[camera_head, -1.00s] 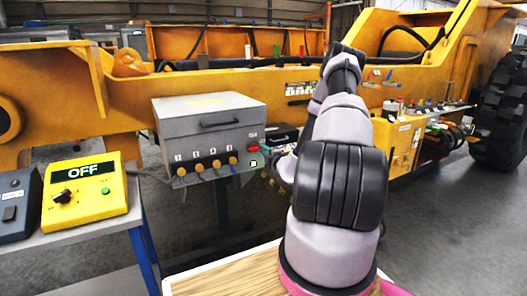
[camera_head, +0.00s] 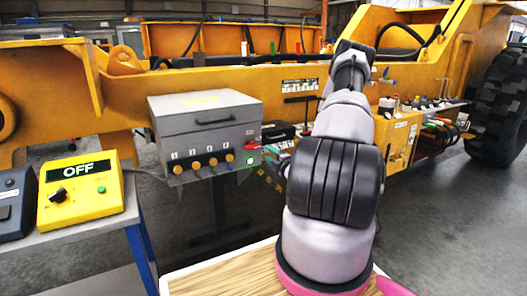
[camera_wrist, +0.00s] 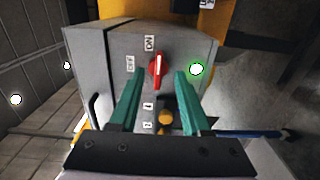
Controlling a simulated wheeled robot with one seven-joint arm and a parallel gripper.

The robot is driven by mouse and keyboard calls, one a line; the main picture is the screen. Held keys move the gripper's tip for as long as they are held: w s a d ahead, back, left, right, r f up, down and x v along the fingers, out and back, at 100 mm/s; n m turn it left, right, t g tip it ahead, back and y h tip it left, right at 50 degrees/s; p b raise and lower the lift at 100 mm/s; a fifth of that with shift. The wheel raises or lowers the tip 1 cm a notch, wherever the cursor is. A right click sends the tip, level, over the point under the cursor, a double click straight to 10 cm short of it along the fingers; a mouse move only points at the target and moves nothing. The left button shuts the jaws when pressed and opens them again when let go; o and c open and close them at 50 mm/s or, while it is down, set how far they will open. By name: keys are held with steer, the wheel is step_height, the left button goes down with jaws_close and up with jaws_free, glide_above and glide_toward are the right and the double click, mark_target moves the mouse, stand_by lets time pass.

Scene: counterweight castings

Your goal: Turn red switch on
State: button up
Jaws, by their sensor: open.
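The red switch (camera_wrist: 155,72) is a knob on the end face of a grey box, with an ON label above it and an OFF label to its left in the wrist view. Its handle stands roughly upright in that view, upper end towards ON. The red switch (camera_head: 252,147) shows small at the box's right end in the head view. My gripper (camera_wrist: 159,77) is open, its two green fingers on either side of the knob; whether they touch it I cannot tell. The arm partly hides the gripper in the head view.
The grey box (camera_head: 205,128) has several yellow knobs along its front. A yellow control unit (camera_head: 82,195) with a display reading OFF stands on a table at left, beside a dark unit (camera_head: 14,205). A large yellow machine frame (camera_head: 130,90) fills the back. Wooden surface (camera_head: 225,276) lies in front.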

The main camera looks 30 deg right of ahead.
steer(key=shift+s, duration=1.45)
